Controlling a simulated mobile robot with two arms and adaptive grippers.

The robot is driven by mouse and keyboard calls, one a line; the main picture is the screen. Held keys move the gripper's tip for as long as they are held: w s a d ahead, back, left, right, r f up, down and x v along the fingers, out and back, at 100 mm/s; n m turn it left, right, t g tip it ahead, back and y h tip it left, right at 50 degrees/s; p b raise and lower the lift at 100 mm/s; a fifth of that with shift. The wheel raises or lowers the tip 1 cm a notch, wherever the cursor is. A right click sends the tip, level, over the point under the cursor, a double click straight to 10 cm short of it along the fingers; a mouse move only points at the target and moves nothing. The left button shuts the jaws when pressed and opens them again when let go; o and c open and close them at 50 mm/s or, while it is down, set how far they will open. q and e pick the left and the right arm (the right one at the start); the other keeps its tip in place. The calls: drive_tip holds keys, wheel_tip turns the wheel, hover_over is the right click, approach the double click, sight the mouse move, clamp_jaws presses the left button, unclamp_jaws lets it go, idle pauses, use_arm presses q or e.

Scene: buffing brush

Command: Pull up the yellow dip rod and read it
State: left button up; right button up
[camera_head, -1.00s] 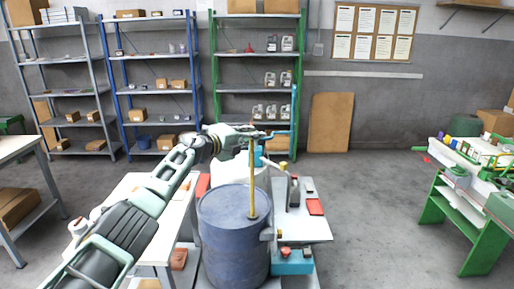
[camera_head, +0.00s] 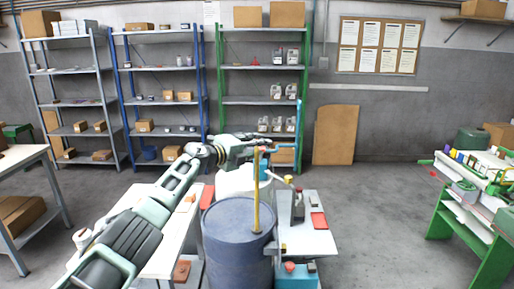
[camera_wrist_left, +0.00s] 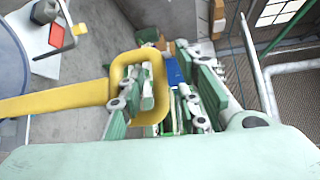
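The yellow dip rod (camera_head: 257,205) stands nearly upright out of the top of the blue drum (camera_head: 237,250). In the left wrist view its flat shaft (camera_wrist_left: 60,102) runs in from the left and ends in a yellow loop handle. My left gripper (camera_head: 260,144) is at the rod's top end. In the left wrist view one finger of my left gripper (camera_wrist_left: 166,95) passes through the loop and the other is outside it, with the loop's side between them. The contact is partly hidden. The rod's lower end is hidden in the drum. My right gripper is not in view.
A white container (camera_head: 238,182) stands behind the drum. A white table (camera_head: 318,240) with a bottle and red items is right of it, another at its left. Shelves line the back wall. A green bench (camera_head: 470,215) stands at the right, with clear floor between.

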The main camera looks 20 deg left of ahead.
use_arm(q)
drive_tip(key=v, duration=1.2)
idle(0.3)
drive_tip(key=shift+f, duration=0.1)
